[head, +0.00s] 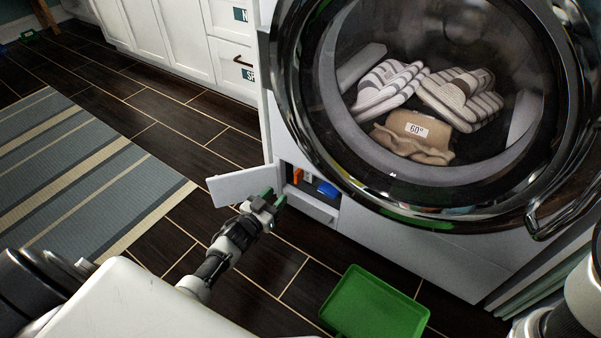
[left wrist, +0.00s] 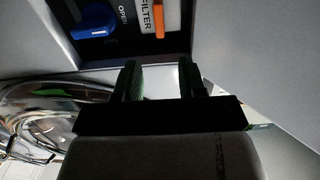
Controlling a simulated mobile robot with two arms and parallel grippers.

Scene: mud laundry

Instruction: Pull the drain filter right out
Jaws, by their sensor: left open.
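The low service hatch of the washer stands open, with its white flap (head: 240,186) swung out to the left. Inside the recess are a blue knob (head: 327,189) and an orange piece (head: 298,175). In the left wrist view the blue knob (left wrist: 95,22) is beside the word OPEN, and the orange piece (left wrist: 159,20) is against a white label reading FILTER. Which part is the drain filter itself is not certain. My left gripper (head: 273,197) is open and empty just in front of the recess, apart from both parts. My right gripper is out of view.
A green tray (head: 375,304) lies on the dark floor in front of the washer. The round glass door (head: 440,100) is above the hatch, with striped textiles behind it. White cabinets (head: 180,40) stand to the left, and a striped rug (head: 80,175) covers the floor there.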

